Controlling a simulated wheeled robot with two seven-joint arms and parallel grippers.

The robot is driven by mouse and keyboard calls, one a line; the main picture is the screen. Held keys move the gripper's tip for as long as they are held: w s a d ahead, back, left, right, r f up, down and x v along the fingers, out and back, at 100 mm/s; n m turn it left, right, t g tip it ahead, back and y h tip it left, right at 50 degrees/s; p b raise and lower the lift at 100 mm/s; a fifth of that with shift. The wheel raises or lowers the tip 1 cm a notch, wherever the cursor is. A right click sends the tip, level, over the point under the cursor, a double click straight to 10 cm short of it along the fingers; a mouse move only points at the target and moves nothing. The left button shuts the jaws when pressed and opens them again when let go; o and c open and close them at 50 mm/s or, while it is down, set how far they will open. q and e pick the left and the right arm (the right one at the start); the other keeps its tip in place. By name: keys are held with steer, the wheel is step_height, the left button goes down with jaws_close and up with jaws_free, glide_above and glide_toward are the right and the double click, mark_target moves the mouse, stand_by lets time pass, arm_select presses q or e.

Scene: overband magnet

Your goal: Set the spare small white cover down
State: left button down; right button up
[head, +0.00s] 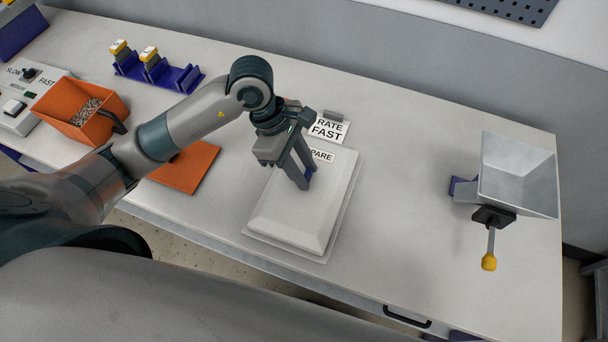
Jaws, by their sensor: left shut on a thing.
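The small white cover (286,217) is a pale, shallow box with sloped sides and a flat rim, over the middle of the table. A label (322,156) reading "PARE", its first letter hidden, shows at its far end. My left gripper (303,180) points down at the middle of the cover and is shut on it; the fingers hide the gripped spot. The cover looks level and low over the table, but I cannot tell whether its rim touches the surface. My right gripper is out of view.
A "RATE FAST" card (330,127) stands just behind the cover. An orange plate (187,168) lies to its left, and an orange bin (94,112) with grey bits farther left. A metal hopper (519,178) stands at right. Clear table (405,190) lies between cover and hopper.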

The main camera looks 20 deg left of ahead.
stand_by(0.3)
arm_select(q)
steer(key=shift+f, duration=0.2)
step_height(320, 180, down, 2)
steer(key=shift+f+p, duration=0.25)
steer(key=shift+p, duration=0.5)
steer(key=shift+f, duration=0.5)
steer(key=shift+f, duration=0.15)
steer(key=c, duration=1.3)
jaws_free()
steer(key=shift+c, duration=0.2)
